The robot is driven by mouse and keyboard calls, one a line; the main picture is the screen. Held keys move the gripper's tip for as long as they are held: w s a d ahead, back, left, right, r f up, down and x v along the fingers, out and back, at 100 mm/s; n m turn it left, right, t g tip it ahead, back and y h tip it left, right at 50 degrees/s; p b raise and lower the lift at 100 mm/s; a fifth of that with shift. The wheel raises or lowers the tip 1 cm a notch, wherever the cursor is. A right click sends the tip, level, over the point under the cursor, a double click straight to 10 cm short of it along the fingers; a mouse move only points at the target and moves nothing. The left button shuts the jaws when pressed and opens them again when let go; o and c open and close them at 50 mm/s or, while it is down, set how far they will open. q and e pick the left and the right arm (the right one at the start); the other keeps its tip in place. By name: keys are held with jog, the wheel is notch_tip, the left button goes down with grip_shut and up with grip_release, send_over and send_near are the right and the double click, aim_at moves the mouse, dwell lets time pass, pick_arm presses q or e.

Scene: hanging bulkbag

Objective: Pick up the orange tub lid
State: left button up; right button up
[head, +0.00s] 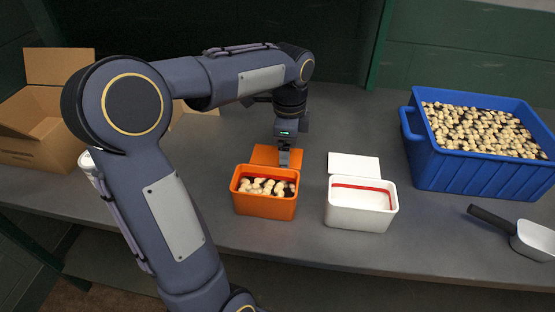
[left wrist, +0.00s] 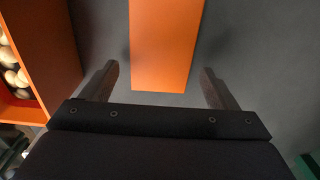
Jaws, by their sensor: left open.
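The orange tub lid (head: 265,155) is a flat orange panel just behind the orange tub (head: 266,208) in the head view. In the left wrist view the lid (left wrist: 165,40) reaches from the top edge down toward the space between my fingers. My left gripper (head: 289,163) points down at the lid, its fingers partly hidden at the tips. In the left wrist view the gripper (left wrist: 160,82) is open, with one finger on each side of the lid and nothing gripped. The orange tub wall (left wrist: 62,55) shows at left. My right gripper is out of view.
The orange tub holds pale, rounded pieces. A white tub (head: 362,212) with a white lid (head: 354,165) stands to its right. A large blue bin (head: 475,172) of similar pieces and a scoop (head: 532,240) are farther right. A cardboard box (head: 40,155) is at left.

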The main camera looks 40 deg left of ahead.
pick_arm(q)
jog(key=shift+a+f, duration=0.1)
jog(key=shift+f, duration=0.75)
jog(key=shift+c, duration=0.4)
jog(key=c, duration=0.8)
